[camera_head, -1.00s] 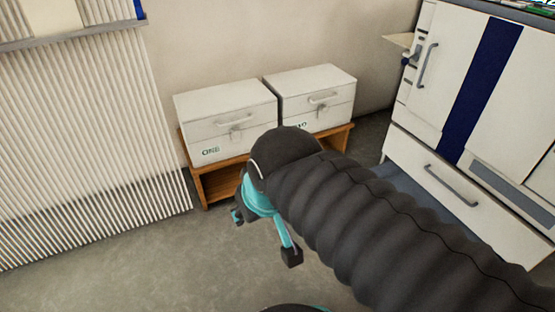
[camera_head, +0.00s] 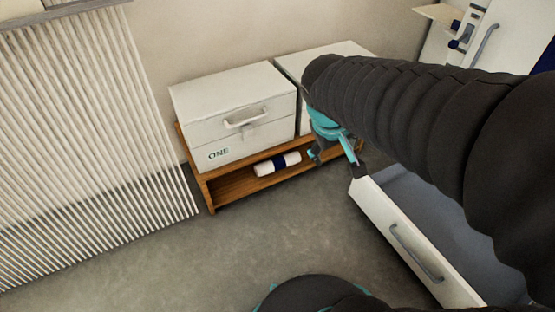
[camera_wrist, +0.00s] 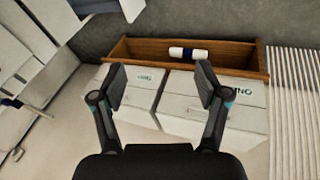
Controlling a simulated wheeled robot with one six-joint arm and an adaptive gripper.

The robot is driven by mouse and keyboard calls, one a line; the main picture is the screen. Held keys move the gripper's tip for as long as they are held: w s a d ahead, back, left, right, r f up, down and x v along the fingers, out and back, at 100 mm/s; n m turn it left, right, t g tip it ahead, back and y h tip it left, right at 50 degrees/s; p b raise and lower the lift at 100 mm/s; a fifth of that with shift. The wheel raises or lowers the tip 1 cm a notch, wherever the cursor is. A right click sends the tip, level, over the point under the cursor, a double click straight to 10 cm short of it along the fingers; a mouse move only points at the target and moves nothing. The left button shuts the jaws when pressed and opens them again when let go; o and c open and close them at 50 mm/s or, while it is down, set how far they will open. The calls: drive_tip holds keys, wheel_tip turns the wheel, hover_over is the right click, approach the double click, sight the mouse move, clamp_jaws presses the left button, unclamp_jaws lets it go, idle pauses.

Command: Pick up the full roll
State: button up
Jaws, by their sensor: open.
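The roll (camera_head: 278,164) is white with a dark blue band. It lies on the low wooden shelf under the box marked ONE, and it also shows in the wrist view (camera_wrist: 176,52), where the scene is upside down. My gripper (camera_head: 333,158) is to the right of the roll in the head view. In the wrist view my gripper (camera_wrist: 160,80) has its two fingers spread wide with nothing between them. The roll shows beyond the fingertips, apart from them.
The white box ONE (camera_head: 235,100) and a second white box (camera_head: 330,60) stand on the wooden shelf unit (camera_head: 230,190). An open drawer (camera_head: 385,225) juts out at right. A slatted white panel (camera_head: 90,140) stands at left. The floor in front is clear.

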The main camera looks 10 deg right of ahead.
drive_tip(key=w+d+f+n+h+b, duration=0.1)
drive_tip(key=w+f+n+h+b, duration=0.2)
drive_tip(key=w+f, duration=0.75)
drive_tip(key=n+t+b, duration=0.4)
drive_tip(key=n+t, duration=0.2)
drive_tip(key=n, duration=0.7)
approach(277, 165)
drive_tip(key=shift+h, duration=0.3)
drive_tip(key=x, duration=0.4)
drive_tip(key=shift+w+a+f, duration=0.15)
drive_tip(key=shift+a+f, duration=0.1)
drive_tip(key=shift+a, duration=0.05)
drive_tip(key=shift+b+x, duration=0.65)
drive_tip(key=shift+x, duration=2.45)
drive_tip(key=shift+d+r, duration=0.1)
drive_tip(key=shift+c, duration=0.2)
